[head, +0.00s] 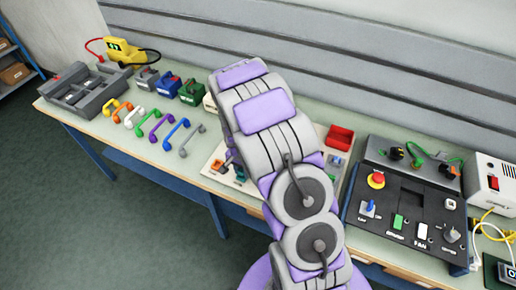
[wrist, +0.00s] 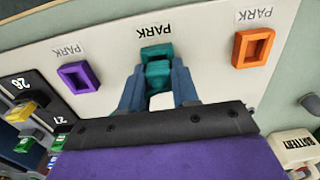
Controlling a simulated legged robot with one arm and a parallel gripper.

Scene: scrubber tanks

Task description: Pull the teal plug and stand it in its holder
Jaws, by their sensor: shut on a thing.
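My gripper (wrist: 158,90) is shut on the teal plug (wrist: 158,70) in the wrist view, one blue-grey finger on each side of it. The teal holder (wrist: 155,50) is directly behind the plug, below the middle PARK label on a white panel (wrist: 205,60). The plug overlaps the holder in this view. I cannot tell whether it is inside the holder or just in front of it. In the head view my arm hides most of the panel and the gripper.
A purple holder (wrist: 78,77) is left of the plug and an orange holder (wrist: 252,47) is right, both empty. Numbered sockets with yellow and green plugs (wrist: 22,110) are at lower left. In the head view, a black control panel (head: 405,205) stands right of my arm, and coloured handles (head: 160,125) lie left.

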